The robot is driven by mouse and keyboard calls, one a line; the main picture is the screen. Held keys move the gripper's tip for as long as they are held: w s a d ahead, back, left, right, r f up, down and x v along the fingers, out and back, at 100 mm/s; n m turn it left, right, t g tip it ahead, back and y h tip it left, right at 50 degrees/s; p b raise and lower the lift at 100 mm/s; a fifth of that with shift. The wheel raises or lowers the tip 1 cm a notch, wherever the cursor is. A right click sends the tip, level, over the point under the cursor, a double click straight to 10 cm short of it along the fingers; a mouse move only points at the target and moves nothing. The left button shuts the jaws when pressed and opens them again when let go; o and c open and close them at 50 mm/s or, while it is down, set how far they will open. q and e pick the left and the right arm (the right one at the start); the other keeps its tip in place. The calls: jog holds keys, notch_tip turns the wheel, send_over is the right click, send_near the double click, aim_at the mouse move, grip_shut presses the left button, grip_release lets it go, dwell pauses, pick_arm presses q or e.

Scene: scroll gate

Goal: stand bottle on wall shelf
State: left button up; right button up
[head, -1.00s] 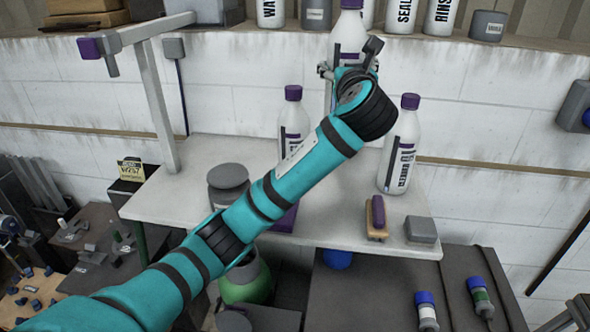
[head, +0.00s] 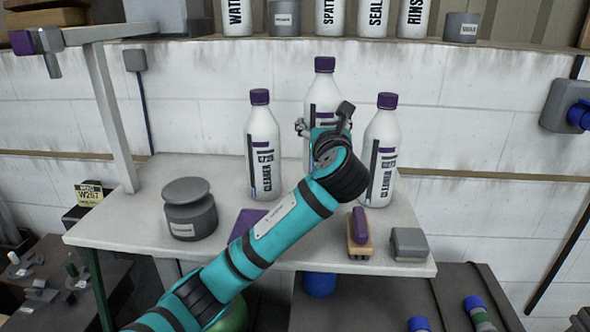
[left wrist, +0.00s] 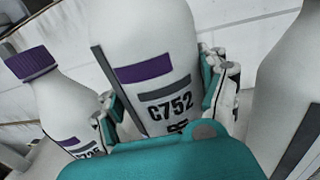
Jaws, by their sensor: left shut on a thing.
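A white bottle with a purple cap (head: 323,85) is in my left gripper (head: 325,128). The gripper is shut around its body, and the arm hides its lower part in the head view. It stands roughly upright between two similar bottles, one on the left (head: 262,150) and one on the right (head: 382,150). In the left wrist view the held bottle (left wrist: 150,60) shows a purple band and "C752", with a finger on each side. I cannot tell whether its base touches the bench. The wall shelf (head: 510,46) runs along the top. My right gripper is not in view.
Several labelled white bottles, such as the "SEAL" bottle (head: 374,14), and grey jars stand on the shelf. The white bench (head: 130,215) carries a grey jar (head: 190,215), a brush (head: 359,235) and a grey block (head: 409,244). A post (head: 105,110) rises at left.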

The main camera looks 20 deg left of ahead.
pick_arm(q)
notch_tip(320, 180, down, 2)
jog(key=shift+s+f, duration=0.1)
notch_tip(320, 180, down, 4)
jog(key=shift+r+p, duration=0.1)
jog(key=shift+p, duration=0.5)
jog(key=shift+f, duration=0.2)
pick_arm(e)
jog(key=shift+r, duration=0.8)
pick_arm(q)
jog(key=o, duration=1.5)
jog(key=shift+f, duration=0.15)
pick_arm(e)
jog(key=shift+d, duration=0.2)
